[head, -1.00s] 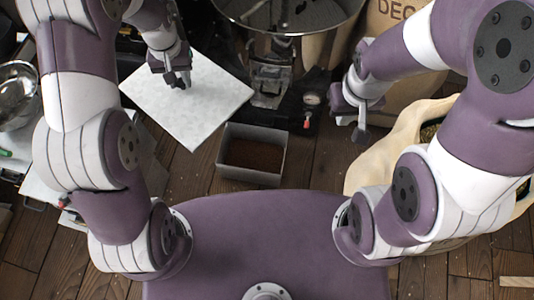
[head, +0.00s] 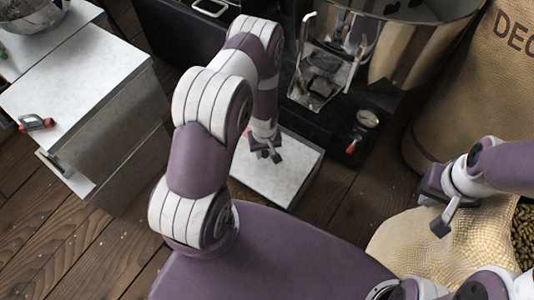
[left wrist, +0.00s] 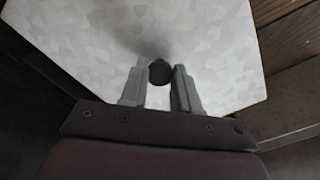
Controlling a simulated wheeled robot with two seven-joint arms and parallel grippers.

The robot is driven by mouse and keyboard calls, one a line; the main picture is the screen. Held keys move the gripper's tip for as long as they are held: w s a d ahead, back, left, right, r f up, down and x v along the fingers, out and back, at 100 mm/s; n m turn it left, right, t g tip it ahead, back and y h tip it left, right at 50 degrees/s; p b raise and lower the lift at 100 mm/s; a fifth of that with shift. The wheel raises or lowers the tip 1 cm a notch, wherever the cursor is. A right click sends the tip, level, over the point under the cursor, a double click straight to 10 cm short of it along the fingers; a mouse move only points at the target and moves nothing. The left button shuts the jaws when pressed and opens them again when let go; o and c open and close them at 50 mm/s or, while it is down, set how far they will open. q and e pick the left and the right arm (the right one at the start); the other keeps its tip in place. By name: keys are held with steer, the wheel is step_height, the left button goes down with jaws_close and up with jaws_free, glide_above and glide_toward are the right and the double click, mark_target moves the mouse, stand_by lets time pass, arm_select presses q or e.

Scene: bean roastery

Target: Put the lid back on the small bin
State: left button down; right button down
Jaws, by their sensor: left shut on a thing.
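The lid (head: 288,182) is a pale, mottled flat square with a dark knob (left wrist: 160,72) at its middle. My left gripper (head: 265,153) is shut on the knob, with one finger on each side of it in the left wrist view (left wrist: 160,85). The lid lies over the place of the small bin and hides its opening. Whether the lid rests on the rim or hovers just above it, I cannot tell. My right gripper (head: 443,220) is at the right, away from the lid, above a pale sack; its finger gap is unclear.
The dark roasting machine (head: 330,75) with a gauge (head: 367,119) stands just behind the lid. A large white-topped bin (head: 80,75) with a red-handled latch (head: 36,123) is at the left. An open bean sack (head: 425,245) and a tall sack (head: 460,95) are at the right.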

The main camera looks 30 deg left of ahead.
arm_select(q)
steer(key=w+f+b, duration=0.1)
steer(key=w, duration=0.1)
steer(key=w+b, duration=0.2)
steer(key=w+d+f+b, duration=0.1)
steer(key=w+b, duration=0.1)
steer(key=shift+w+f, duration=0.3)
steer(key=shift+w, duration=0.1)
steer(key=shift+w+f+b, duration=0.1)
steer(key=shift+f+b, duration=0.95)
steer(key=shift+f, duration=0.35)
steer(key=shift+f, duration=0.65)
stand_by(0.5)
steer(key=shift+c, duration=1.3)
jaws_free()
